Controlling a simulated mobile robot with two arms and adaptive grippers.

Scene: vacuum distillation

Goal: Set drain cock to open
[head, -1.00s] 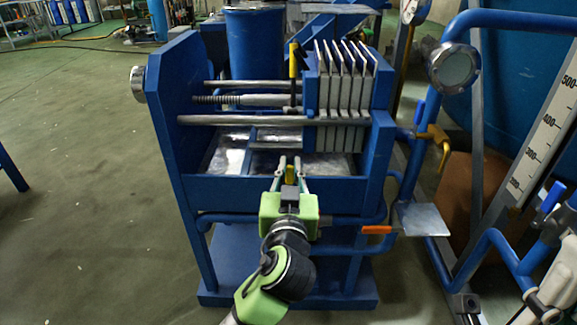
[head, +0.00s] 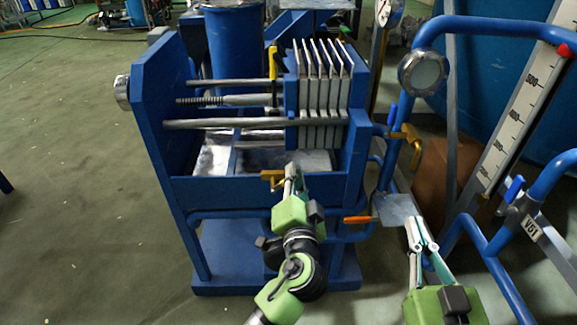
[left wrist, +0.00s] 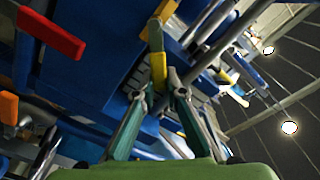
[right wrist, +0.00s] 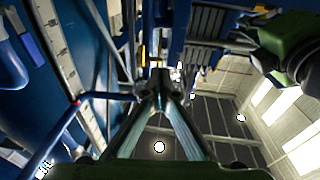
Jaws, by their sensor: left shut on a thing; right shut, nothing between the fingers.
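A small yellow handle (head: 270,177), which I take to be the drain cock, sits at the front wall of the blue press's tray. It lies sideways in the head view. My left gripper (head: 291,172) is at its right end, shut on it, and its fingers hide part of it. In the left wrist view the yellow handle (left wrist: 158,68) passes between the fingertips (left wrist: 156,92). My right gripper (head: 421,232) is shut and empty, beside a small metal plate at the right. Its closed fingertips (right wrist: 162,82) also show in the right wrist view.
The blue filter press (head: 150,130) carries several grey plates (head: 318,90). To the right are an orange lever (head: 357,219), the metal plate (head: 398,209), a yellow valve (head: 406,138), blue pipes (head: 505,268) and a scale (head: 520,110). The floor at left is clear.

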